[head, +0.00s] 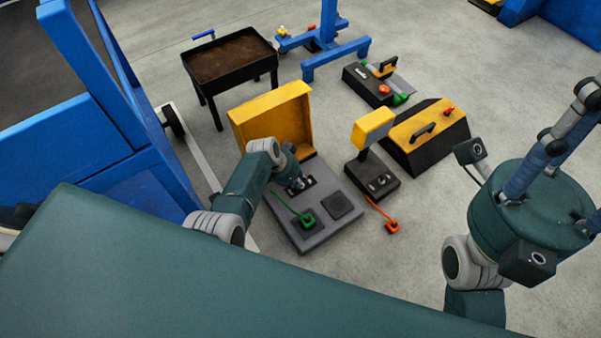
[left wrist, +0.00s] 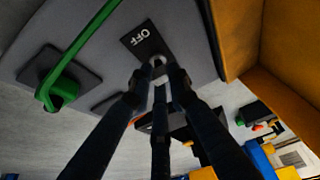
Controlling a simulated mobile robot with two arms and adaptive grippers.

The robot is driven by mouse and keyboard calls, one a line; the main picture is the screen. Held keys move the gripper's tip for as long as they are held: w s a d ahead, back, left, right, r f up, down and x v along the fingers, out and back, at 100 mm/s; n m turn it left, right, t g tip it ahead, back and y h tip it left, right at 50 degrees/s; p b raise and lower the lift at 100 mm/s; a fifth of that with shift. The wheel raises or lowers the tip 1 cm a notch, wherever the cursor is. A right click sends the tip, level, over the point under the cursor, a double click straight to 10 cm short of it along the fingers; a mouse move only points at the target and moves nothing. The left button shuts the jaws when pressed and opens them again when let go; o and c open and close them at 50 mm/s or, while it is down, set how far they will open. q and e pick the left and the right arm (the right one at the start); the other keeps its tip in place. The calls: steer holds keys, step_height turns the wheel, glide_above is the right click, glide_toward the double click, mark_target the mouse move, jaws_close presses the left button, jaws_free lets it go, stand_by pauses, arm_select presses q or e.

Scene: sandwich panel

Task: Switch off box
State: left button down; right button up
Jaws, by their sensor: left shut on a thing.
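The box (head: 330,226) is a grey floor panel with its yellow lid (head: 272,115) standing open at the back. A black OFF label (left wrist: 146,40) shows in the left wrist view. Beside it is a small metallic switch (left wrist: 158,62). My left gripper (head: 296,183) is over the back part of the panel. Its dark fingers (left wrist: 160,75) are shut around the switch, hiding much of it and its exact position. My right gripper (head: 560,145) is raised at the right of the head view, far from the box; its fingertips are not clear.
A green plug (head: 308,219) with a cord and a dark square pad (head: 339,206) are on the panel. To the right stand a yellow-topped black box (head: 380,184), an orange plug (head: 392,227) and a yellow-black case (head: 425,135). A brown-topped cart (head: 230,57) stands behind.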

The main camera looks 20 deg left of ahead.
arm_select(q)
steer(key=shift+w+a+r, duration=0.1)
steer(key=shift+w+r, duration=0.05)
steer(key=shift+w, duration=0.1)
steer(key=c, duration=1.7)
jaws_free()
steer(key=shift+s, duration=0.1)
steer(key=shift+s, duration=0.1)
steer(key=v, duration=1.2)
steer(key=shift+s+a, duration=0.1)
